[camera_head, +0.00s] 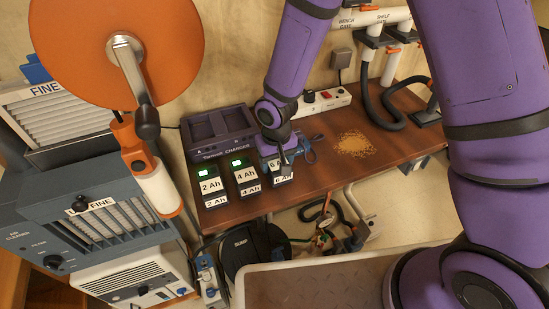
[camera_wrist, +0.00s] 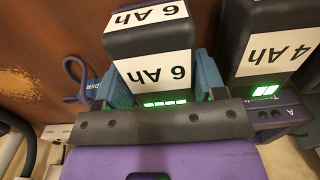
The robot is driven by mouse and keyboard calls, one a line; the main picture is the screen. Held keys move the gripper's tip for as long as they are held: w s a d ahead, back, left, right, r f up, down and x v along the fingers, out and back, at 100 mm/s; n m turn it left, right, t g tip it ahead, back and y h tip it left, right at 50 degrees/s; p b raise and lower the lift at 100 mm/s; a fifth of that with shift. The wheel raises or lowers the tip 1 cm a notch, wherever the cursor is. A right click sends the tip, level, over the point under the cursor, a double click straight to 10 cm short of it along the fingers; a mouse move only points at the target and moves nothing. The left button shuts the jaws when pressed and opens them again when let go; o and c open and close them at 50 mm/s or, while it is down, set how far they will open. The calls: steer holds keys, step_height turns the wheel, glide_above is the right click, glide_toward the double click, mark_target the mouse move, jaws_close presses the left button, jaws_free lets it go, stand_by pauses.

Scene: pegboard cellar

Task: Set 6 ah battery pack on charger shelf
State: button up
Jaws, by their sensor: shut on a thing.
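The 6 Ah battery pack (camera_head: 282,180) is black with white "6 Ah" labels. It is the rightmost of three packs near the front edge of the brown wooden shelf (camera_head: 325,177). My gripper (camera_head: 278,160) reaches down onto it from behind. In the wrist view my gripper (camera_wrist: 165,92) has a blue finger on each side of the 6 Ah pack (camera_wrist: 152,32), shut on it, with green lights showing. I cannot tell whether the pack touches the shelf. The charger (camera_head: 218,132), dark with two bays that look empty, stands behind the packs.
The 4 Ah pack (camera_head: 246,178) stands close left of the 6 Ah pack, the 2 Ah pack (camera_head: 210,186) further left. A blue strap (camera_head: 313,148) lies right of my gripper. Sawdust (camera_head: 354,144), a power strip (camera_head: 322,101) and black hoses (camera_head: 385,112) are further right.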

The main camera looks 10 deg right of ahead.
steer(key=shift+f, duration=0.15)
steer(key=o, duration=0.4)
steer(key=shift+f, duration=0.1)
steer(key=o, duration=0.5)
